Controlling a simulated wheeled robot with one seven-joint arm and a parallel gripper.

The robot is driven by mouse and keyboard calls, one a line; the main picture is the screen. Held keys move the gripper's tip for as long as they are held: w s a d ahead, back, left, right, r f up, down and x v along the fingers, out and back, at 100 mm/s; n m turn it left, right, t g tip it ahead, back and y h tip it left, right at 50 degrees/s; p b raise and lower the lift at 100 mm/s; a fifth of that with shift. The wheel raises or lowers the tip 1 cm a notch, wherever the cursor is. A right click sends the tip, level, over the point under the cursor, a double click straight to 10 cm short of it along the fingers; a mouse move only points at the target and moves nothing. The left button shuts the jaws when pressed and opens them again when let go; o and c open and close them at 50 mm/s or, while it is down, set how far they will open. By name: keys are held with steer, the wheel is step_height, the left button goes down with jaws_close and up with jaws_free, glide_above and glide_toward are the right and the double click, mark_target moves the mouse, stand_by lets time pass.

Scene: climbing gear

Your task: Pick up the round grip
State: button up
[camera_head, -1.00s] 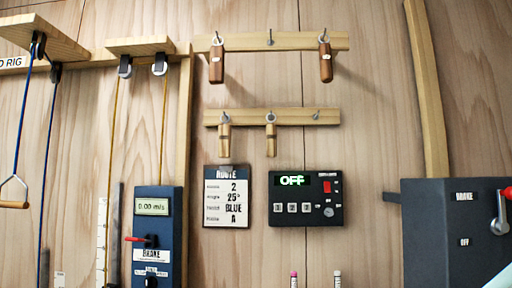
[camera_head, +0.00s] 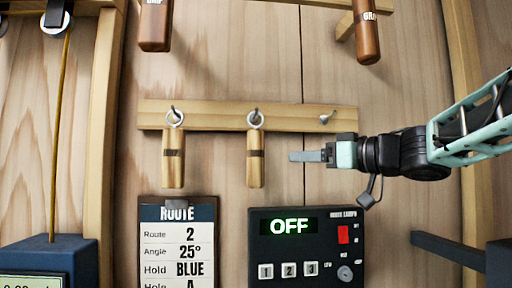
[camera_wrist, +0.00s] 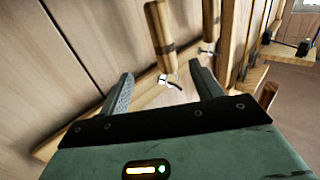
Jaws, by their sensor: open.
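Two pale wooden grips hang by rings from hooks on a lower rail: a left one (camera_head: 173,158) and a right one (camera_head: 255,160). Two darker brown, rounded grips hang higher, at left (camera_head: 155,26) and right (camera_head: 367,40), cut by the top edge. I cannot tell for certain which is the round grip. My gripper (camera_head: 305,156) is open and empty, just right of the right pale grip and apart from it. In the wrist view a pale grip (camera_wrist: 159,28) and its ring show beyond the gap between my open fingers (camera_wrist: 160,82).
The lower rail (camera_head: 215,114) has a bare hook (camera_head: 326,118) at its right end. Below are a route board (camera_head: 178,240) and a black panel reading OFF (camera_head: 300,250). A blue device (camera_head: 60,255) stands lower left. A dark bar (camera_head: 445,248) juts out at lower right.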

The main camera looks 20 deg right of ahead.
mark_target(250, 157)
steer(key=p+x, duration=0.1)
steer(key=x, duration=0.3)
steer(key=p+x, duration=0.1)
steer(key=x, duration=0.2)
steer(key=r+p+x, duration=0.1)
steer(key=x, duration=0.3)
steer(key=shift+w+a, duration=0.2)
steer(key=shift+a, duration=0.05)
steer(key=shift+f+p+x, duration=0.1)
steer(key=shift+p+x, duration=0.5)
steer(key=shift+x, duration=0.75)
steer(key=shift+f+p+x, duration=0.15)
steer(key=shift+p+x, duration=0.45)
steer(key=shift+x, duration=0.7)
steer(key=shift+s+a, duration=0.1)
steer(key=shift+a, duration=0.05)
steer(key=c, duration=1.2)
